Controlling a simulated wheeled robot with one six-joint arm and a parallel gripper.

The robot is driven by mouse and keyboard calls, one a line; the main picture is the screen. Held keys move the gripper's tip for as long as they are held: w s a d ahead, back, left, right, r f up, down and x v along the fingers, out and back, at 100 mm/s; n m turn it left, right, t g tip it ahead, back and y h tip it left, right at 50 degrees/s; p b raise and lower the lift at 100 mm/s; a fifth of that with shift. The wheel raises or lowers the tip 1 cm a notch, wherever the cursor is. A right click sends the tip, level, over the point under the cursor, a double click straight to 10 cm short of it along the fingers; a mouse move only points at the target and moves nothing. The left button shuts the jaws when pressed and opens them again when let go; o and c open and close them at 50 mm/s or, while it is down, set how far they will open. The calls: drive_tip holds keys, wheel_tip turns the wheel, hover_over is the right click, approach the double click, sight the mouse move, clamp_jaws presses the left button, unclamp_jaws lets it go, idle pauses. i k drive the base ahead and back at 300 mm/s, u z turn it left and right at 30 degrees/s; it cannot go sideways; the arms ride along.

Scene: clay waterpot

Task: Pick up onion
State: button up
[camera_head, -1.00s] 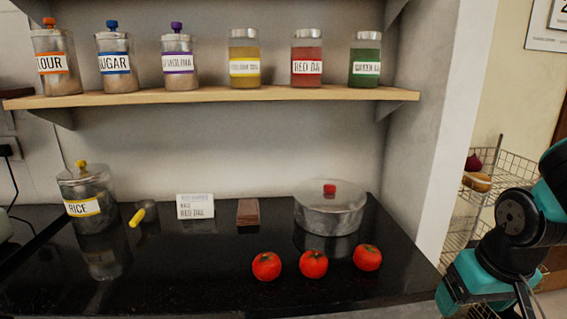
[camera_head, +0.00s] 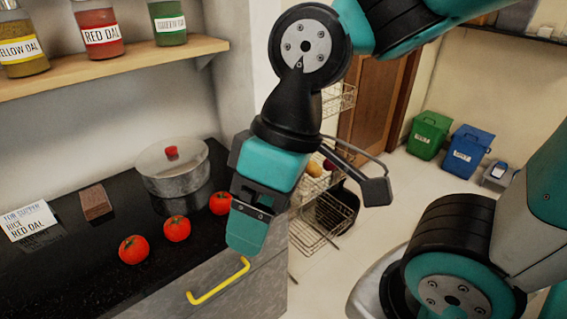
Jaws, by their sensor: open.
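A small dark red round thing (camera_head: 330,164), which looks like the onion, sits in the wire rack beyond the counter's right end. A yellowish round thing (camera_head: 314,168) lies beside it on the left. Both are partly hidden behind my gripper and rack wires, so I cannot be sure which is the onion. My gripper (camera_head: 247,236) points down near the counter's right front corner, left of and nearer than the rack. It is open with nothing seen in it, and its fingers overlap in this view.
Three tomatoes (camera_head: 177,229) and a lidded pot (camera_head: 176,168) stand on the black counter (camera_head: 75,270). The wire rack (camera_head: 325,228) has lower shelves holding a dark item. Green (camera_head: 429,135) and blue (camera_head: 467,149) bins stand farther back. The floor between is clear.

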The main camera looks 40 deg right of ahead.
sight(328, 165)
drive_tip(key=z, duration=1.05)
drive_tip(key=k, duration=0.45)
drive_tip(key=z, duration=0.65)
drive_tip(key=i, duration=0.75)
drive_tip(key=u, duration=1.1)
drive_tip(key=i, duration=0.5)
drive_tip(key=u, duration=0.1)
